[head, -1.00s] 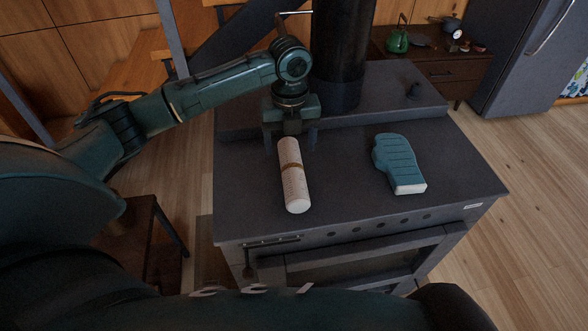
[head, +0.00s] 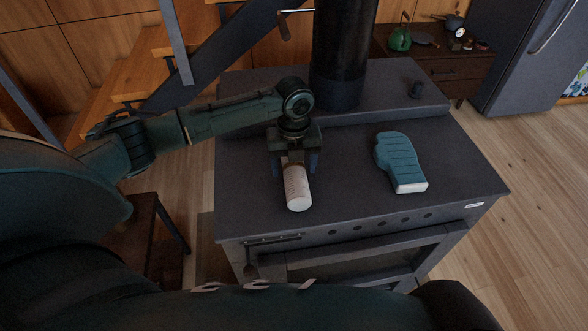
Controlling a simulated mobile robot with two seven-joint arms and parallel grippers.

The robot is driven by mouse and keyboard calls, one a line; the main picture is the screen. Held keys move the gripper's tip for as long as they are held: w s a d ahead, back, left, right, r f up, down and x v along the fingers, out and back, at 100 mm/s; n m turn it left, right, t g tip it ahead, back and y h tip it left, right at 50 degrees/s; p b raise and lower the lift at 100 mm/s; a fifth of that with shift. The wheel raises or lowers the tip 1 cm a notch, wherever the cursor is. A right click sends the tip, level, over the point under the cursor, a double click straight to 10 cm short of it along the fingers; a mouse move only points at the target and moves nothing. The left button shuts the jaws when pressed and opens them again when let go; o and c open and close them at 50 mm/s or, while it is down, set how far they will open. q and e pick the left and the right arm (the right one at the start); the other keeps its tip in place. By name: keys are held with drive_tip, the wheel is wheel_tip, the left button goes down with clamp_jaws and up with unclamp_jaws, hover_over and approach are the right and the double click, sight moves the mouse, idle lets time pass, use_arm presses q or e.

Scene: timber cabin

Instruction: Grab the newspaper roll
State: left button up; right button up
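The newspaper roll (head: 297,190), a pale speckled cylinder, lies on the dark stove top (head: 350,190), its near end toward the front edge. My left gripper (head: 295,167) is over the roll's far half, pointing down, with one finger on each side of it. The fingers look apart and open, at about the width they had before. The gripper hides the roll's far end and its brown band. I cannot tell whether the fingers touch the roll. My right gripper is not in view.
A teal oven mitt (head: 400,160) lies on the stove top to the right of the roll. A black stovepipe (head: 341,60) rises behind the gripper. The stove top between roll and mitt is clear.

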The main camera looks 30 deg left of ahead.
use_arm(q)
drive_tip(key=c, duration=1)
